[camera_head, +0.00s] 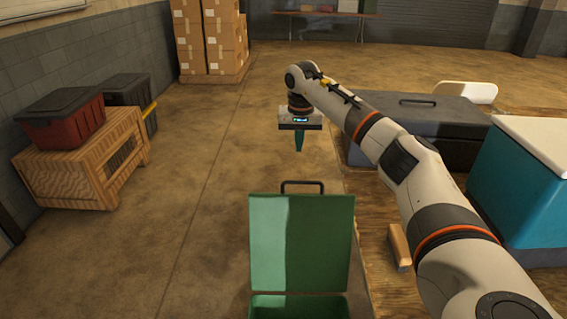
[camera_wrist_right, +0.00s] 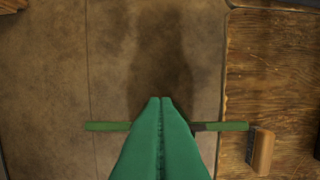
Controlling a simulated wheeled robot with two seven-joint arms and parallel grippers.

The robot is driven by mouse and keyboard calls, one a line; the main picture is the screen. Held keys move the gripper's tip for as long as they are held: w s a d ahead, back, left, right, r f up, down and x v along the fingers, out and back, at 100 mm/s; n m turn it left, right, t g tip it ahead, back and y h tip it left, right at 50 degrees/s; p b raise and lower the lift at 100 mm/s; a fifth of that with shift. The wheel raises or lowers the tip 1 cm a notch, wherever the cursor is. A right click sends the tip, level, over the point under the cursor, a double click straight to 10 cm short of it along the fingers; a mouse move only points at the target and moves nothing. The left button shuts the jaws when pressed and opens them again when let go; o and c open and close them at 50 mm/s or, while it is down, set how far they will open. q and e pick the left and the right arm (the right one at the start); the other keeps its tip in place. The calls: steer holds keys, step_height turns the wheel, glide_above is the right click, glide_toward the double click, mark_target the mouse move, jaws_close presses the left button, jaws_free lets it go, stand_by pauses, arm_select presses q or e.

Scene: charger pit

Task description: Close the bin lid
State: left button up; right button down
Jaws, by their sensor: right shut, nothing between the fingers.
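The green bin (camera_head: 300,308) stands at the bottom of the head view, its body mostly cut off by the frame edge. Its lid (camera_head: 300,245) is open and stands upright, with a dark handle (camera_head: 303,184) at its top edge. My right gripper (camera_head: 299,149) hangs fingers down, above and beyond the lid and apart from it. Its teal-green fingers are shut and empty. In the right wrist view the shut fingertips (camera_wrist_right: 160,100) overlap the lid's thin edge (camera_wrist_right: 107,126), hiding its middle. My left gripper is not in view.
A wooden block (camera_head: 398,247) lies on a wooden surface right of the lid. A dark grey case (camera_head: 425,113) and a teal box with a white top (camera_head: 520,185) stand at the right. A crate (camera_head: 85,160) stands at the left. The floor between is clear.

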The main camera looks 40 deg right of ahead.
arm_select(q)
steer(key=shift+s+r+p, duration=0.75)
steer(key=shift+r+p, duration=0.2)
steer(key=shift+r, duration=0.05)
arm_select(e)
step_height(320, 180, down, 8)
steer(key=s+a, duration=0.1)
steer(key=s, duration=0.1)
steer(key=shift+s+a, duration=0.15)
steer(key=shift+s, duration=0.25)
